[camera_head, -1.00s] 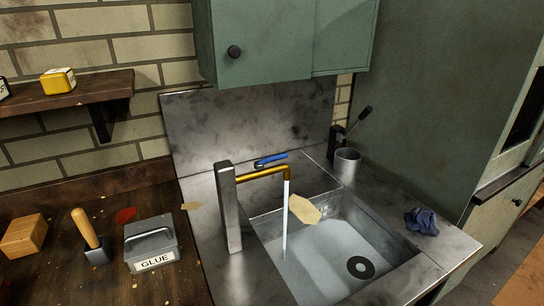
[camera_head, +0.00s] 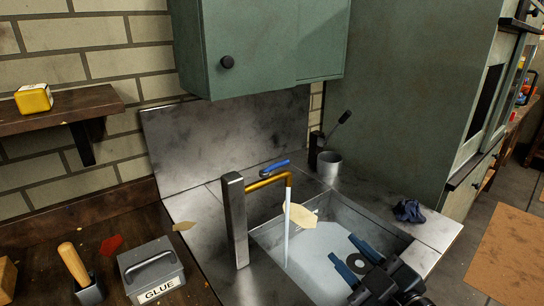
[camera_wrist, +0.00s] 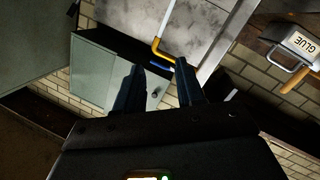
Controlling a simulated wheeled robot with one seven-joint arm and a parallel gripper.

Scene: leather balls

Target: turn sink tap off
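The sink tap has a grey square column (camera_head: 236,220) and a brass spout (camera_head: 268,182). A white stream of water (camera_head: 287,225) runs from the spout into the sink (camera_head: 400,235). A blue lever (camera_head: 275,168) shows just behind the spout. In the wrist view, the brass spout (camera_wrist: 157,48) and the blue lever (camera_wrist: 160,67) appear beyond my fingertips. My gripper (camera_head: 343,255) is over the sink's front right, well apart from the tap. Its dark blue fingers are spread with nothing between them; they also show in the wrist view (camera_wrist: 159,65).
A grey cup (camera_head: 329,168) stands behind the sink, and a dark blue cloth (camera_head: 408,211) lies on its right rim. A glue box (camera_head: 150,270) is on the wooden counter at left. A green cabinet (camera_head: 265,45) hangs above.

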